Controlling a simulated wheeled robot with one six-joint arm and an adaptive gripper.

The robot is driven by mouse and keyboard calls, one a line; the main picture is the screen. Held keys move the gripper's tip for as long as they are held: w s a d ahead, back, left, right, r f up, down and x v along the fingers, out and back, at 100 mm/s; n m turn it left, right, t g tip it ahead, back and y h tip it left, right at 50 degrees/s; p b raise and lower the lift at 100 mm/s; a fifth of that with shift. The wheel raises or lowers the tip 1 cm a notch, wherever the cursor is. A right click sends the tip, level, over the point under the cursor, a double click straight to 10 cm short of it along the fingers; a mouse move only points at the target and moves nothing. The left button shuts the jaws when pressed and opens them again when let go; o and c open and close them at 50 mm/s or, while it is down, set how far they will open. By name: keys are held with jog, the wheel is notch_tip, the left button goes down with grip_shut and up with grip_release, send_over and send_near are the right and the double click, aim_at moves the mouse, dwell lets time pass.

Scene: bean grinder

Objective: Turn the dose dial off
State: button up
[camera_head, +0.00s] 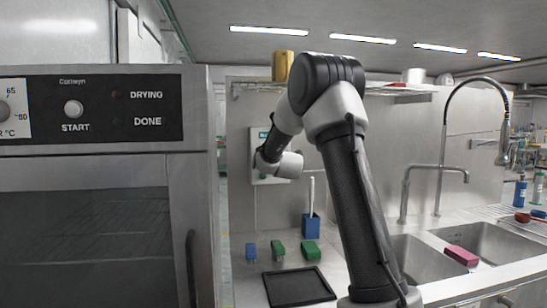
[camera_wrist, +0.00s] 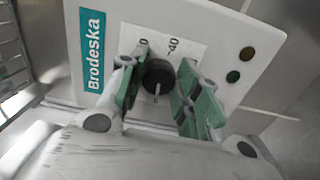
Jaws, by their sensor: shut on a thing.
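The dose dial (camera_wrist: 158,74) is a round black knob with a pale pointer line. It sits on the white face of a wall unit (camera_wrist: 215,40) marked "Brodeska" on a teal strip. A printed scale above the dial shows "40"; the rest is partly hidden by my fingers. My gripper (camera_wrist: 159,84) has one green-padded finger on each side of the dial and is shut on it. The pointer line runs toward the bottom of the wrist view. In the head view the unit (camera_head: 254,150) is on the back wall, and my wrist hides its dial.
Two round indicators (camera_wrist: 240,65) are right of the dial. A sink (camera_head: 485,240) is right; an oven-like cabinet (camera_head: 100,230) is left.

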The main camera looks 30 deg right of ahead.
jog(key=shift+f+n, duration=0.1)
jog(key=shift+n, duration=0.2)
jog(key=o, duration=1)
jog(key=v, duration=1.2)
